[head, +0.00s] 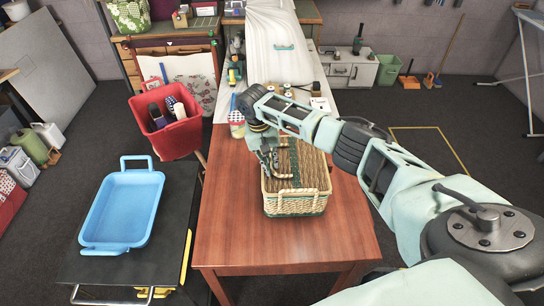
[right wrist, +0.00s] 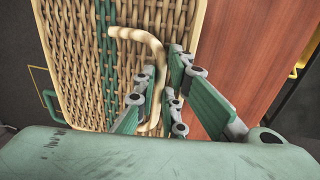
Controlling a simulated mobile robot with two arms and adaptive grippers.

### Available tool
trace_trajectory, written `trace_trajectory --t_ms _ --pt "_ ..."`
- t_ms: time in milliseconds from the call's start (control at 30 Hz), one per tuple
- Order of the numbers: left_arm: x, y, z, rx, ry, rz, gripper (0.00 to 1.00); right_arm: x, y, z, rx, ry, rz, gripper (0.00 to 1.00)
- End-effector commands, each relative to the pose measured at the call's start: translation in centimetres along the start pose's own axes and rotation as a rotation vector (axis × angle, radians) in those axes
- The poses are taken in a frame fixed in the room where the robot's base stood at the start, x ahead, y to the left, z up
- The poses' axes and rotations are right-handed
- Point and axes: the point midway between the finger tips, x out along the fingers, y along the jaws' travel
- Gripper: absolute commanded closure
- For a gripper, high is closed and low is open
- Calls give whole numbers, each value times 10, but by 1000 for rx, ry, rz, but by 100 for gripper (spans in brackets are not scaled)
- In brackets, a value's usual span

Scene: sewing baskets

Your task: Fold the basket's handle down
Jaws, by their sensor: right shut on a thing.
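A woven wicker basket (head: 300,202) with a green band stands on the wooden table, its lid (head: 312,168) closed. In the right wrist view the basket's weave (right wrist: 75,50) fills the upper left. A pale, bent handle (right wrist: 138,35) runs across the lid and curves down between the fingers of my right gripper (right wrist: 163,75), which is shut on it. In the head view my right gripper (head: 268,160) is at the lid's left side, and a short piece of the handle (head: 284,176) shows beside it. The gripper hides the rest of the handle. My left gripper is not in view.
Spools and small items (head: 316,88) and a patterned cup (head: 237,124) stand at the table's (head: 235,245) far end. A blue tray (head: 122,243) is on the black cart at left, beyond it a red bin (head: 180,138). The table's front is clear.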

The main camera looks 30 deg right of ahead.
Motion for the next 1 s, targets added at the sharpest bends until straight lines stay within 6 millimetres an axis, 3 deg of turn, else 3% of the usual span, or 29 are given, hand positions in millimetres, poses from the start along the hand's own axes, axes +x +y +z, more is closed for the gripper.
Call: trace_trajectory --t_ms 367,400,567,1000 --pt "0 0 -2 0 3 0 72 2 -1 0 1 -1 25 100" --pt "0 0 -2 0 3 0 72 2 -1 0 1 -1 25 88" --pt "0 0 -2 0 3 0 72 2 -1 0 1 -1 24 74" --pt "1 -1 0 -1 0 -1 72 2 0 0 0 -1 4 73"
